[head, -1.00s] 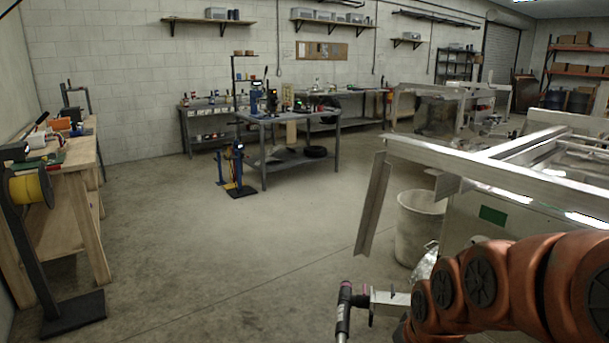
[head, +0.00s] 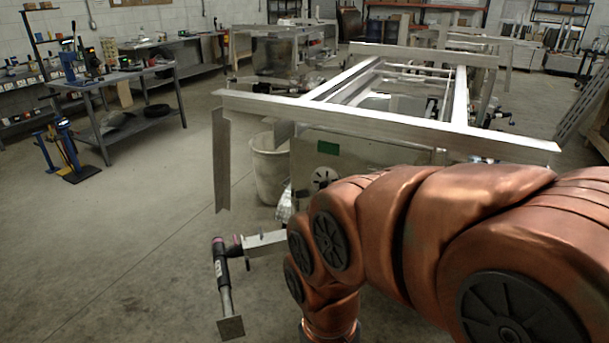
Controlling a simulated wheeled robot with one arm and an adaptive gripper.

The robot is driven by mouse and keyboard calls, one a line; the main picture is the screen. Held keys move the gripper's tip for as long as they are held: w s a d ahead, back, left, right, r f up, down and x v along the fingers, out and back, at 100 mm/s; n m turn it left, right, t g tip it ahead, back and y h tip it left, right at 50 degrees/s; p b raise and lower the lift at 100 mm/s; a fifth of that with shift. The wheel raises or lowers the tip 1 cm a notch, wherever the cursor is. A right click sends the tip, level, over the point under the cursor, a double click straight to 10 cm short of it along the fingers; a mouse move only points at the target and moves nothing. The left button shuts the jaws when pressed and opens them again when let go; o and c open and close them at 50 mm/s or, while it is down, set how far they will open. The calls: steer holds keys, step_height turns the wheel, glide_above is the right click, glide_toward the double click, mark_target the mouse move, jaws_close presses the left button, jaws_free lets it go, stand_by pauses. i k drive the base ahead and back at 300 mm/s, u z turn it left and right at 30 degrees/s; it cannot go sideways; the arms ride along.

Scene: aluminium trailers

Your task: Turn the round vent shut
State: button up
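The round vent (head: 325,177) appears to be the small pale disc with dark slots on the front panel of the nearest aluminium trailer box (head: 372,148). It sits just below a green label and above my arm's front bend. Its lower edge is close to or partly behind my arm, and I cannot tell how far its slots are open. My copper-coloured arm crosses the lower right and bends down at the middle bottom. My gripper is not in view.
A jack-like post with a square foot (head: 225,285) and a metal bar stand left of my arm. An angled metal strip (head: 220,160) hangs from the trailer frame (head: 390,122). A pale bin (head: 268,170) stands beside the box.

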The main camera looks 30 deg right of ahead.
mark_target(322, 176)
steer(key=u, duration=0.05)
steer(key=k, duration=0.5)
steer(key=z, duration=1.1)
steer(key=i, duration=0.8)
steer(key=u, duration=1.65)
